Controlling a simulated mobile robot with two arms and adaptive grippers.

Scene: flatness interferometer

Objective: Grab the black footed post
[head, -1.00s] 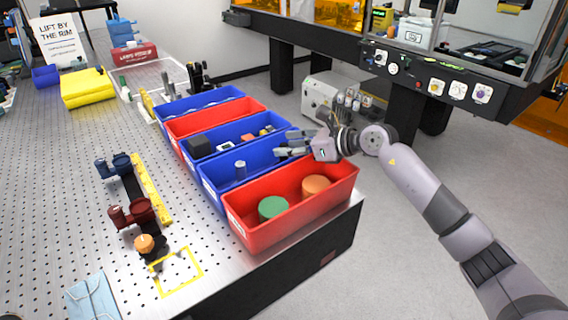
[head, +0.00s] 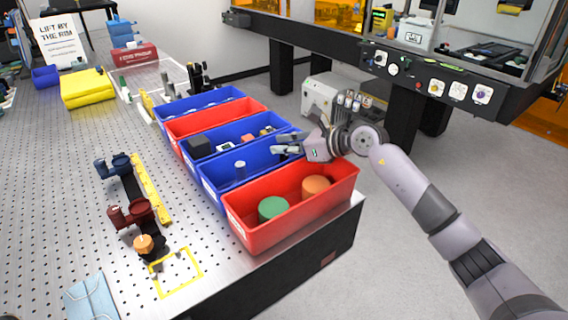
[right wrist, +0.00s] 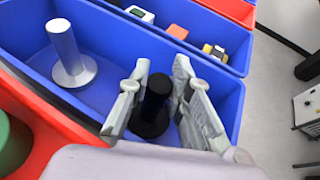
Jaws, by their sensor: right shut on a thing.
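The black footed post (right wrist: 154,104) stands upright in a blue bin (right wrist: 228,102), its round foot on the bin floor in the right wrist view. My right gripper (right wrist: 161,74) has one finger on each side of the post's upper part and is shut on it. In the head view my right gripper (head: 280,144) reaches over the right end of the blue bin, and the black post is hidden there. A silver footed post (right wrist: 68,54) stands in the same bin, left of the black one in the wrist view; its top shows in the head view (head: 240,170). My left gripper is not in view.
A red bin (head: 292,238) with a green disc (head: 273,209) and an orange disc (head: 316,186) adjoins on the near side. Another blue bin with small parts adjoins on the far side. Bin walls rise close around the gripper. A yellow outlined square (head: 176,272) is clear.

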